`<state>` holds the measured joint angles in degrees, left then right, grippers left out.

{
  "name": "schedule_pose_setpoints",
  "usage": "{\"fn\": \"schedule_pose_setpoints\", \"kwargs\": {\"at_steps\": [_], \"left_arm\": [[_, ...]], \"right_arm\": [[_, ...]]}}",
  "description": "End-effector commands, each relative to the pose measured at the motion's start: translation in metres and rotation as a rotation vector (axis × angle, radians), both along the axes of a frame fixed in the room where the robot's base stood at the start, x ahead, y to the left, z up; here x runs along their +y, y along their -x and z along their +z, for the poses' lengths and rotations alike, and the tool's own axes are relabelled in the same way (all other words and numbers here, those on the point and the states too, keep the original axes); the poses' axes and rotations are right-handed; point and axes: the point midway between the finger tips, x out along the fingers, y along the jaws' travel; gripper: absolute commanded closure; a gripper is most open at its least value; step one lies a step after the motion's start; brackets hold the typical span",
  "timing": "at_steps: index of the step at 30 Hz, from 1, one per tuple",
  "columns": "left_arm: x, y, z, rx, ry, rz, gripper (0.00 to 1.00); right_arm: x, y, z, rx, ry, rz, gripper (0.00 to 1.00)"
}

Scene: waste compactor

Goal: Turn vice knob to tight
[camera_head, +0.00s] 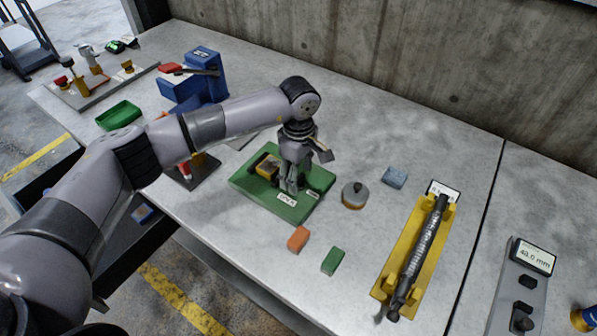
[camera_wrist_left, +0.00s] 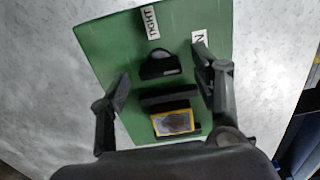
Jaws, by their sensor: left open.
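The vice is on a green base plate (camera_head: 318,177), which also shows in the left wrist view (camera_wrist_left: 105,45). Its black knob (camera_wrist_left: 160,64) has a light mark on its right side. A TIGHT label (camera_wrist_left: 151,22) lies above the knob, and a partly hidden label ending in N (camera_wrist_left: 198,40) lies to its upper right. Black jaws (camera_wrist_left: 166,98) and a yellow-edged block (camera_wrist_left: 175,123) lie below the knob. My left gripper (camera_head: 292,186) points down over the plate, open, with one finger on each side of the knob; contact is not visible. In the head view the gripper hides the knob.
Orange (camera_head: 298,239) and green (camera_head: 332,261) blocks lie in front of the plate. A yellow cradle (camera_head: 408,250) holds a dark rod. A blue machine (camera_head: 206,72) stands behind my left arm.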

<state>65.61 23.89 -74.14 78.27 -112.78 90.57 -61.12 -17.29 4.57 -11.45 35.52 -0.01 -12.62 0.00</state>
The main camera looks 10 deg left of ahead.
Motion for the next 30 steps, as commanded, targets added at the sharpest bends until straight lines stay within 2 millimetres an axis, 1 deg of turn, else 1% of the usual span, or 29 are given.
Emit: {"fn": "schedule_pose_setpoints", "kwargs": {"at_steps": [3, 5, 13, 30], "left_arm": [[0.0001, 0.0002, -0.0091, 0.0, 0.0, 0.0, 0.42], [0.0001, 0.0004, -0.0118, 0.001, 0.0, -0.001, 0.42], [-0.0001, 0.0001, -0.0135, 0.0, 0.0, -0.001, 0.42], [-0.0001, 0.0, -0.0128, -0.001, 0.0, 0.0, 0.79]], "right_arm": [[-0.0014, -0.0003, 0.0031, 0.0, 0.002, 0.0, 0.39], [-0.0017, -0.0004, 0.0033, 0.0, 0.002, 0.0, 0.39], [-0.0018, -0.0009, 0.003, -0.001, 0.002, 0.0, 0.39], [-0.0014, -0.0019, 0.0031, -0.002, 0.002, 0.0, 0.39]]}}
